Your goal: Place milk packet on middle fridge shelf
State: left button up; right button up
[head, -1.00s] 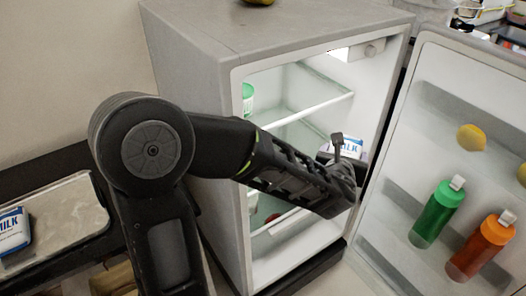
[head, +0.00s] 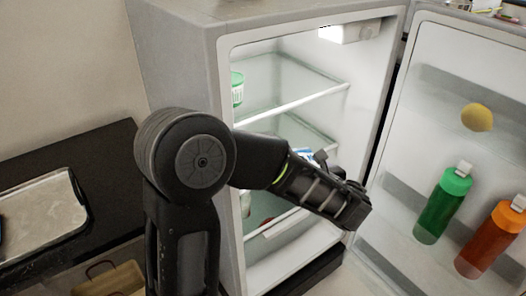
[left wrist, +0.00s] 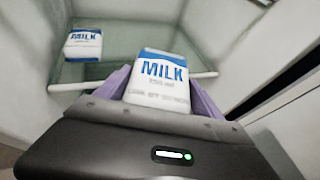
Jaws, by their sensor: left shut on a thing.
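My left gripper (left wrist: 160,95) is shut on a white and blue milk packet (left wrist: 160,80), which is tilted in the left wrist view. In the head view the packet (head: 304,153) is mostly hidden behind my left arm, inside the open fridge (head: 232,75). The held packet appears in front of the white front bar of a glass shelf (left wrist: 120,55). A second milk packet (left wrist: 83,45) is on the glass at the left. I cannot tell whether the held packet touches the shelf. My right gripper is out of view.
The fridge door (head: 405,110) stands open at right, holding a green bottle (head: 438,212), an orange bottle (head: 488,245) and a yellow fruit (head: 476,117). A green-and-white tub (head: 237,90) stands on the upper shelf. A tray (head: 50,240) lies on the dark counter at left.

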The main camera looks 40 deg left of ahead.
pick_arm(q)
jog(key=w+a, duration=0.1)
jog(key=a, duration=0.4)
jog(key=w+a+f, duration=0.1)
jog(key=w+a, duration=0.1)
jog(key=a, duration=0.3)
jog(key=w+a, duration=0.1)
jog(key=a, duration=0.5)
jog(key=shift+w+f+b, duration=0.3)
jog(key=shift+w+f, duration=0.05)
jog(key=shift+f, duration=0.15)
jog(key=shift+f, duration=0.1)
notch_tip(320, 180, down, 5)
jog(key=shift+r+b, duration=0.2)
jog(key=shift+b, duration=0.35)
jog(key=shift+w+a+f, duration=0.1)
